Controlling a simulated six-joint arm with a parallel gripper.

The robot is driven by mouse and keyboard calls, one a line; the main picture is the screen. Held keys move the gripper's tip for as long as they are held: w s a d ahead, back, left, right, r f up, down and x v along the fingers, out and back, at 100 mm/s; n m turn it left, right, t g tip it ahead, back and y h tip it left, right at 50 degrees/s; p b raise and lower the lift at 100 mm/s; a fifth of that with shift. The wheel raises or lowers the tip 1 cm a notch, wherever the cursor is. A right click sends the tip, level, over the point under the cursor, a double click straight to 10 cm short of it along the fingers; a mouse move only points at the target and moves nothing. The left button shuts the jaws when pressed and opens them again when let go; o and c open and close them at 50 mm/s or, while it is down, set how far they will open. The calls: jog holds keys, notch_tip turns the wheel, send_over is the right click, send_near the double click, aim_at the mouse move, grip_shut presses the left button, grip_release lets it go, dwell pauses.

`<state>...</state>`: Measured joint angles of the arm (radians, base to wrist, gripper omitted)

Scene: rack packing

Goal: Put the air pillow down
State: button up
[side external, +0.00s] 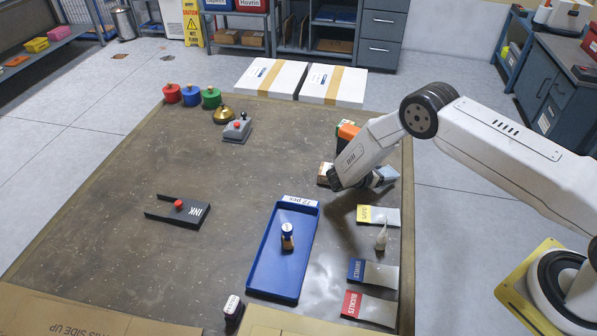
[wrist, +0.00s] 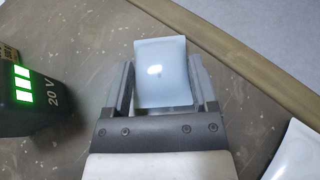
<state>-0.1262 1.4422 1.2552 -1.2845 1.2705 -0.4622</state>
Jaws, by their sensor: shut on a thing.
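The air pillow (wrist: 162,72) is a pale blue-white, glossy, puffed square. In the wrist view it sits between the two fingers of my gripper (wrist: 163,95), which is shut on it. In the side view, my gripper (side external: 362,184) is over the right part of the table, and a pale bit of the air pillow (side external: 386,174) shows to its right. I cannot tell whether the pillow touches the table.
A black battery block (wrist: 32,98) with green lights stands close left of my gripper in the wrist view. A blue tray (side external: 265,262) holds a small bottle (side external: 287,238). Labelled plates, including a yellow one (side external: 378,215), line the right edge. The table's left middle is mostly clear.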

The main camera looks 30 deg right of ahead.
jog(key=o, duration=1.1)
jog(key=shift+r, duration=0.15)
jog(key=v, duration=1.2)
jog(key=shift+a, duration=0.1)
jog(key=shift+s+d+r+m+g+y, duration=0.3)
jog(key=shift+r+m+y, duration=0.2)
jog(key=shift+r, duration=0.15)
jog(key=shift+s+d+r+m+t+y, duration=0.1)
jog(key=shift+s+r+m+t+y, duration=0.45)
jog(key=shift+s+r+m+y, duration=2.05)
jog(key=shift+s+d+r+m+t+y, duration=0.1)
jog(key=shift+s+r+m+t+y, duration=0.4)
jog(key=shift+s+r+m+y, duration=2.05)
jog(key=shift+s+r+m+t+y, duration=0.55)
jog(key=shift+s+r+m+y, duration=0.5)
jog(key=shift+s+r+m, duration=3)
